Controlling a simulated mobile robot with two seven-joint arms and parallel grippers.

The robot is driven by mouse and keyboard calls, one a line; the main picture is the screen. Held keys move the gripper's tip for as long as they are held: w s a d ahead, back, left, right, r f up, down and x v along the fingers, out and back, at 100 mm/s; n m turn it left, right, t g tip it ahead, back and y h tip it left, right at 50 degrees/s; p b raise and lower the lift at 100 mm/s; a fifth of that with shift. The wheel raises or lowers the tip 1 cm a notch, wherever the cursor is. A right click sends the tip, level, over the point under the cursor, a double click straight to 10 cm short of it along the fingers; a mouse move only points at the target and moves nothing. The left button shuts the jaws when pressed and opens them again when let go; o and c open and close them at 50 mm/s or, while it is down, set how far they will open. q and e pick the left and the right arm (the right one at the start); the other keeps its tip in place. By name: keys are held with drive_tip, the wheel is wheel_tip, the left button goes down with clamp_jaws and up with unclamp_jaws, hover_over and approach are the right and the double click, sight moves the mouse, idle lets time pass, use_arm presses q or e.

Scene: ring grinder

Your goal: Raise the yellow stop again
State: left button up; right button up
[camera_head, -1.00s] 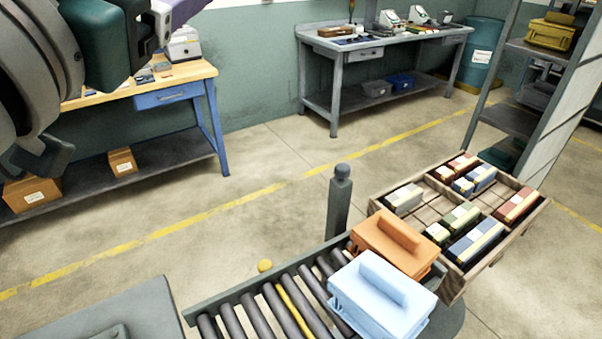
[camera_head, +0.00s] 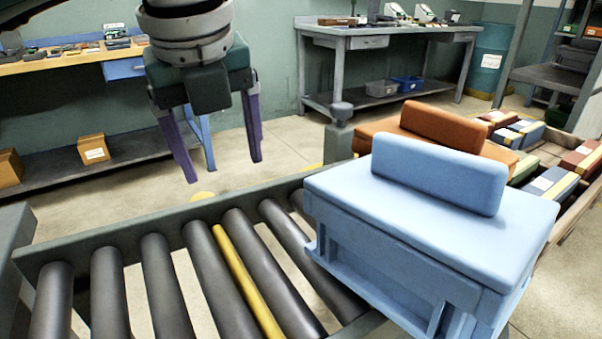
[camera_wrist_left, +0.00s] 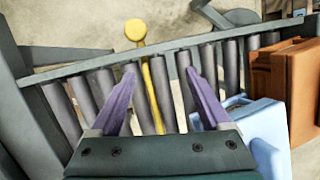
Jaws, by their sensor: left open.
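The yellow stop (camera_head: 245,280) shows as a narrow yellow bar lying low between the dark rollers. In the left wrist view the yellow bar (camera_wrist_left: 157,95) runs across the conveyor, and a yellow knob (camera_wrist_left: 135,30) sits beyond the side rail. The knob (camera_head: 203,195) barely shows over that rail in the head view. My left gripper (camera_head: 224,168) is open and empty, with its purple fingers pointing down above the far rail. In the left wrist view its fingertips (camera_wrist_left: 160,72) lie either side of the bar, apart from it. My right gripper is not in view.
A light blue case (camera_head: 400,230) and an orange case (camera_head: 390,128) stand on the conveyor right of the stop. A grey post (camera_head: 340,130) rises behind the rail (camera_head: 130,228). The rollers (camera_head: 165,285) left of the bar are clear. A crate (camera_head: 575,212) stands at right.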

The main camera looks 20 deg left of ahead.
sight(202, 193)
use_arm(q)
drive_tip(key=a, duration=0.1)
drive_tip(key=a+n+y, duration=0.1)
drive_tip(key=w+a+y+b, duration=0.1)
drive_tip(key=a, duration=0.1)
drive_tip(key=shift+f, duration=0.35)
drive_tip(key=shift+w+a+f, duration=0.15)
drive_tip(key=shift+a+f, duration=0.05)
drive_tip(key=b+x, duration=0.1)
drive_tip(key=x, duration=0.8)
drive_tip(key=shift+f, duration=0.1)
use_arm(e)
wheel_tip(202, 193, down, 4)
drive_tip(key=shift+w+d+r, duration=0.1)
use_arm(q)
drive_tip(key=shift+c, duration=0.3)
clamp_jaws()
